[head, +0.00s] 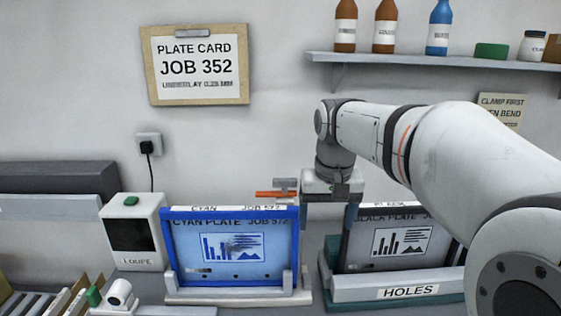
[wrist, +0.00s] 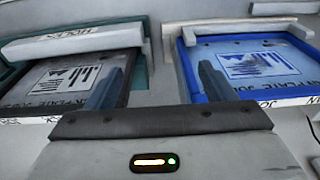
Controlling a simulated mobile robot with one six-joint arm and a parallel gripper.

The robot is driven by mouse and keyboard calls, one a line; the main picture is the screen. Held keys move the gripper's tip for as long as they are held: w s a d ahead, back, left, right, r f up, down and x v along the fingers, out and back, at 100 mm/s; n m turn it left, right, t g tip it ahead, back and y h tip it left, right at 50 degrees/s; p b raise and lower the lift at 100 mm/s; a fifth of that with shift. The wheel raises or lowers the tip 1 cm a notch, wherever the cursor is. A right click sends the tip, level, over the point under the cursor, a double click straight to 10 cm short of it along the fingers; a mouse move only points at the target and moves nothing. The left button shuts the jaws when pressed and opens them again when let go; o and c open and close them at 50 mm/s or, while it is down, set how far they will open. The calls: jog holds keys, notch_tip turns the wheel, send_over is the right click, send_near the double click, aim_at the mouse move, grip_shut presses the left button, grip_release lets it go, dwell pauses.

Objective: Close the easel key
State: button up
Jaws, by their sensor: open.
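An orange bar with a grey block (head: 276,194), which looks like the easel key, lies level at the top right of the blue-framed easel (head: 166,250). The easel holds a cyan plate (head: 225,260), which also shows in the wrist view (wrist: 285,72). My gripper (head: 327,222) points down just right of the key and the blue frame, apart from the key as far as I can tell. Its two fingers are spread with nothing between them. They also show in the wrist view (wrist: 158,85). I cannot make out the key in the wrist view.
A black plate (head: 385,255) stands in a holder marked HOLES (head: 400,288) right of my gripper. A loupe box (head: 134,232) stands left of the easel. A shelf with bottles (head: 430,60) and a job card (head: 197,66) are on the wall.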

notch_tip(320, 180, up, 10)
jog(key=r+g+p, duration=0.1)
jog(key=p, duration=0.3)
send_over(285, 179)
jog(key=shift+s+d+f, duration=0.1)
jog(key=shift+f, duration=0.15)
jog(key=shift+w+f, duration=0.2)
jog(key=shift+f, duration=0.1)
notch_tip(285, 179, down, 7)
jog(key=shift+c, duration=0.2)
jog(key=c, duration=1.3)
jog(key=shift+c, duration=0.2)
